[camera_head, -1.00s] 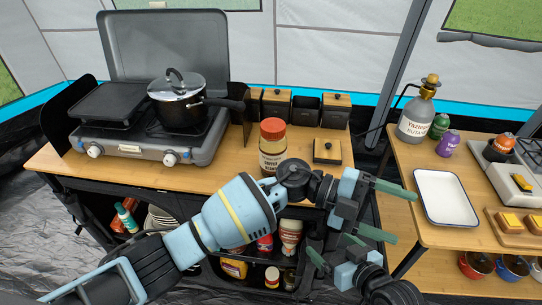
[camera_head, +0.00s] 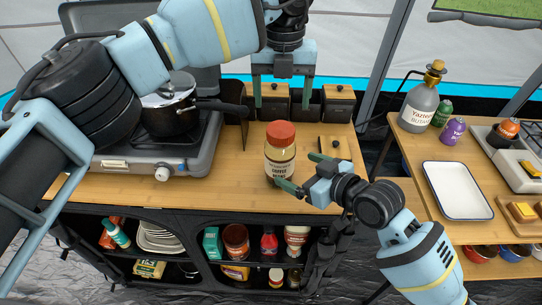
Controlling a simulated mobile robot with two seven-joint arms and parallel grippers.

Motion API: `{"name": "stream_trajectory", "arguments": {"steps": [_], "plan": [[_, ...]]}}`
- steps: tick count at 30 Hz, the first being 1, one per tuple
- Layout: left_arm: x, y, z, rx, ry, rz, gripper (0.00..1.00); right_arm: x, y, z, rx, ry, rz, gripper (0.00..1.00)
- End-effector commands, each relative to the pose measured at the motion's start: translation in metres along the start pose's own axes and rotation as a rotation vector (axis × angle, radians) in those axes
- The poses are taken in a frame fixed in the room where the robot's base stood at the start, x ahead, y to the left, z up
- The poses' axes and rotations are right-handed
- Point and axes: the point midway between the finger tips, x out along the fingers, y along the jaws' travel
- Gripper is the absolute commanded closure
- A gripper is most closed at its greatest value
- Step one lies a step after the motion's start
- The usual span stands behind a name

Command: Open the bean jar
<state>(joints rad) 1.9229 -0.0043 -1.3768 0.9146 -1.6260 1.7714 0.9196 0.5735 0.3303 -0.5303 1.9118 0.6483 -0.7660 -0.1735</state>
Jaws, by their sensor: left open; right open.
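The bean jar (camera_head: 280,163) is glass with a "coffee beans" label and stands upright on the wooden counter. Its red-orange lid (camera_head: 280,132) is on top. My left gripper (camera_head: 282,97) is open and empty, pointing down above and behind the lid in the picture, with a gap to it. My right gripper (camera_head: 296,172) is open at the jar's right side. Its lower finger overlaps the jar's lower right edge in the picture; its upper finger is to the right of the jar. I cannot tell whether either finger touches the glass.
A camp stove with a pot (camera_head: 175,108) stands left, partly hidden by my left arm. Wooden-lidded canisters (camera_head: 338,104) line the back. A square wooden lid (camera_head: 333,146) lies right of the jar. A white tray (camera_head: 458,190) sits on the right table.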

Motion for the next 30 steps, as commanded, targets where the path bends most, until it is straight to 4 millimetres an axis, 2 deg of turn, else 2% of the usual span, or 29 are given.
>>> {"name": "stream_trajectory", "arguments": {"steps": [8,21,30], "plan": [[0.0,0.001,0.001,-0.003,-0.001,0.003,0.25,0.005,0.0,0.0,0.001,0.0,-0.001,0.09],[0.0,0.001,0.001,-0.002,-0.001,0.001,0.25,0.061,0.0,-0.001,0.001,0.001,0.0,0.09],[0.0,0.001,0.001,-0.001,-0.001,0.001,0.25,0.078,0.0,-0.001,-0.001,0.001,0.001,0.09]]}}
